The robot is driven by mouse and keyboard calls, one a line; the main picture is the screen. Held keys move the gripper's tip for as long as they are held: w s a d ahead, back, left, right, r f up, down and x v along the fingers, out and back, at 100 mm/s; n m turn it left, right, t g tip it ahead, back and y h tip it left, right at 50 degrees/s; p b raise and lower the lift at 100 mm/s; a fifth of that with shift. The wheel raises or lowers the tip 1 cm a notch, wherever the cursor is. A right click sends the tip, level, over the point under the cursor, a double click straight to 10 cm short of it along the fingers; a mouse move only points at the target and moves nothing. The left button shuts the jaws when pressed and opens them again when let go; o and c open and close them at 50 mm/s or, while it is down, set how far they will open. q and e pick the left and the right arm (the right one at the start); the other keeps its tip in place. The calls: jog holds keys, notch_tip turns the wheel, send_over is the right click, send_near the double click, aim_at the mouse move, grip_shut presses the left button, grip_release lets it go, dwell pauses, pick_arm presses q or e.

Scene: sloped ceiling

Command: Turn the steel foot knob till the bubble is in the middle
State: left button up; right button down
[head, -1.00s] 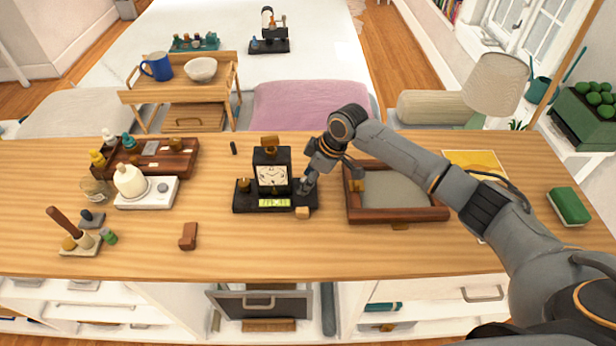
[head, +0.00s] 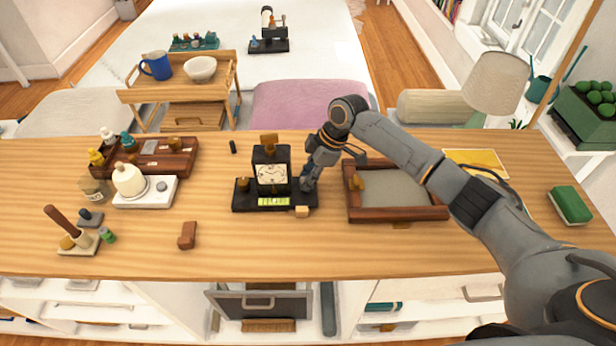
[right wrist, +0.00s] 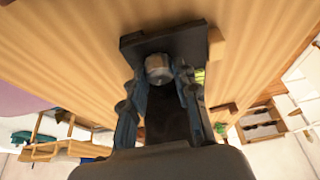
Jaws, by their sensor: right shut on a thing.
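The black clock (head: 271,172) stands upright on a dark base (head: 240,208) in the middle of the wooden counter. A yellow-green level vial (head: 273,202) lies on the base front; the bubble is too small to place. A brass knob (head: 243,184) stands at the base's left end. My right gripper (head: 304,184) is at the base's right end. In the right wrist view its fingers (right wrist: 158,80) close around the grey steel foot knob (right wrist: 158,65), which the head view mostly hides. A small wooden block (head: 302,212) touches the base's front right corner. My left gripper is out of view.
A wooden-framed tray (head: 400,214) lies right of the clock, under my forearm. A brown block (head: 187,235) lies front left. The counter in front of the clock is clear.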

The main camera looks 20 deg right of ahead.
jog(key=c, duration=1)
grip_release()
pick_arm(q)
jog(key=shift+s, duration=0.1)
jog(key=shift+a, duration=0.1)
pick_arm(e)
jog(key=v, duration=1.2)
jog(key=shift+f, duration=0.1)
